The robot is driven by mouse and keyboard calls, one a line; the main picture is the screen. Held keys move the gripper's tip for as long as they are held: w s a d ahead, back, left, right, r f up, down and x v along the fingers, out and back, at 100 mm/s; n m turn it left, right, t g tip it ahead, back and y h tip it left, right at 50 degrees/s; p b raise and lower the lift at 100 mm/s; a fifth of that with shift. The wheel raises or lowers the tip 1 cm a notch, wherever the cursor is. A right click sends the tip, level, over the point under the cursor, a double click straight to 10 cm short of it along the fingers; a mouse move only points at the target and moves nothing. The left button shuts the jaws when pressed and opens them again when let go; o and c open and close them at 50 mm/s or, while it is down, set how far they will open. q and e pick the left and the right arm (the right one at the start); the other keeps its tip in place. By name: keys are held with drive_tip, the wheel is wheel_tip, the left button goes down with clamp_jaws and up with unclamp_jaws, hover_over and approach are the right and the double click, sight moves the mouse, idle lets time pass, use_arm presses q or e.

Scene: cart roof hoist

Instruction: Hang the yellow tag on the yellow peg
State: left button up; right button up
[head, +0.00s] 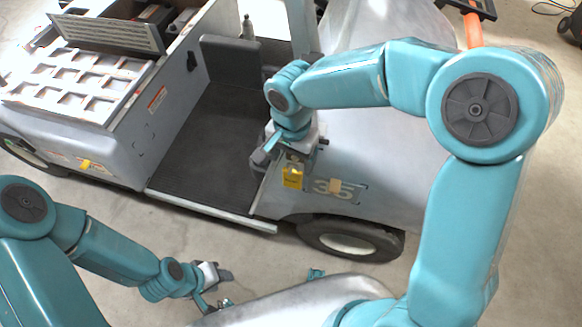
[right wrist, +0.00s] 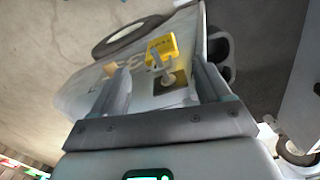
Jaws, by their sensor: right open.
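The yellow tag (head: 292,178) is at the cart's side, just below my right gripper (head: 283,146) in the head view. In the right wrist view the yellow tag (right wrist: 162,47) shows just beyond a pale metal peg-like fitting (right wrist: 167,79) on a dark plate. I cannot tell whether the tag hangs on it. My right gripper (right wrist: 160,76) is open, with its fingers on either side of the fitting and nothing clearly held. My left gripper (head: 216,284) is low in the head view, away from the tag; its opening is unclear. I cannot make out a yellow-coloured peg.
The white cart (head: 160,122) has a dark footwell floor (head: 208,140) and a wheel (head: 350,243) below the tag. A small yellow piece (head: 85,164) is on the cart's left part. Bare floor is in front.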

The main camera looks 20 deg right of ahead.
sight(291, 169)
drive_tip(key=f, duration=0.5)
drive_tip(key=shift+w+a, duration=0.1)
drive_tip(key=shift+w, duration=0.15)
drive_tip(key=shift+s+f, duration=0.1)
drive_tip(key=shift+f, duration=0.4)
drive_tip(key=c, duration=1.1)
drive_tip(key=shift+r, duration=0.4)
drive_tip(key=shift+s+a+r+b, duration=0.25)
drive_tip(key=shift+s+a, duration=0.2)
drive_tip(key=shift+s, duration=0.2)
drive_tip(key=shift+s+a+r+b, duration=0.15)
drive_tip(key=shift+s+a+b, duration=0.2)
drive_tip(key=shift+s, duration=0.25)
drive_tip(key=shift+s+a+r+b, duration=0.2)
drive_tip(key=shift+s+a, duration=0.3)
drive_tip(key=shift+s, duration=0.15)
